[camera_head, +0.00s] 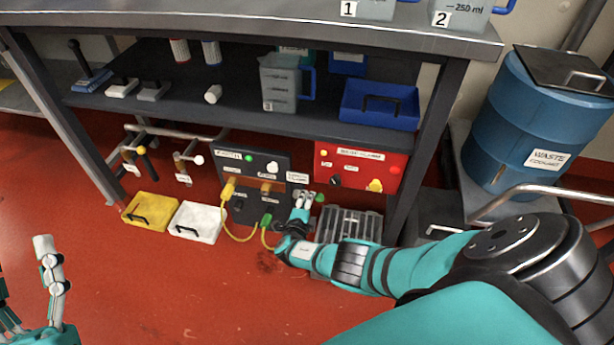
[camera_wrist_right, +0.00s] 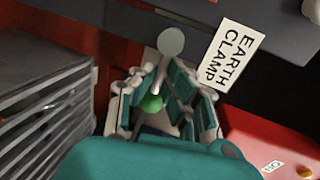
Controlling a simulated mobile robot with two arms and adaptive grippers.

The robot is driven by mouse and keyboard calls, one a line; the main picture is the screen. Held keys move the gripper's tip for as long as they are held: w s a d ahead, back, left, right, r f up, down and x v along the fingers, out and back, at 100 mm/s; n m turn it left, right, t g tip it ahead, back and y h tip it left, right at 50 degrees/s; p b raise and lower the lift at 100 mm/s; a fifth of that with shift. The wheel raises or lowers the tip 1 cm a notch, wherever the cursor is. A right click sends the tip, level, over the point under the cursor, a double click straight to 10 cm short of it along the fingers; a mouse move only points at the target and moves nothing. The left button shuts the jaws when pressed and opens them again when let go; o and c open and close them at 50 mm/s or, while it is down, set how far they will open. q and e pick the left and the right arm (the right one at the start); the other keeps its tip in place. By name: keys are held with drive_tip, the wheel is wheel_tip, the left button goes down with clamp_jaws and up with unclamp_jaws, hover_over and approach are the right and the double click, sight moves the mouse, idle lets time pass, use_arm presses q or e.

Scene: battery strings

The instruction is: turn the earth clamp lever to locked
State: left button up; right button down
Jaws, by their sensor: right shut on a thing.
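In the head view a small green spot, perhaps the knob, shows at the right of my right gripper (camera_head: 303,201), by the lower right edge of the black panel (camera_head: 252,160). My right gripper (camera_wrist_right: 160,105) is shut on the lever, its fingers on both sides. My left gripper (camera_head: 48,262) is at the left edge, partly out of view; its opening is unclear.
A red box (camera_head: 360,168) is right of the black panel, above a grey slatted crate (camera_head: 350,226). Yellow cables (camera_head: 228,222) hang left of my right gripper. Yellow (camera_head: 150,209) and white (camera_head: 195,222) trays lie on the floor. The shelf (camera_head: 240,115) is overhead. The red floor in front is clear.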

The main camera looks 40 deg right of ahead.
drive_tip(key=shift+s+d+f, duration=0.15)
drive_tip(key=shift+s+f, duration=0.15)
drive_tip(key=shift+s, duration=0.15)
drive_tip(key=c, duration=1.3)
unclamp_jaws()
drive_tip(key=shift+r, duration=0.15)
drive_tip(key=shift+c, duration=0.2)
drive_tip(key=shift+o, duration=0.5)
drive_tip(key=shift+d, duration=0.1)
drive_tip(key=shift+r, duration=0.1)
drive_tip(key=shift+w, duration=0.1)
drive_tip(key=v, duration=1.2)
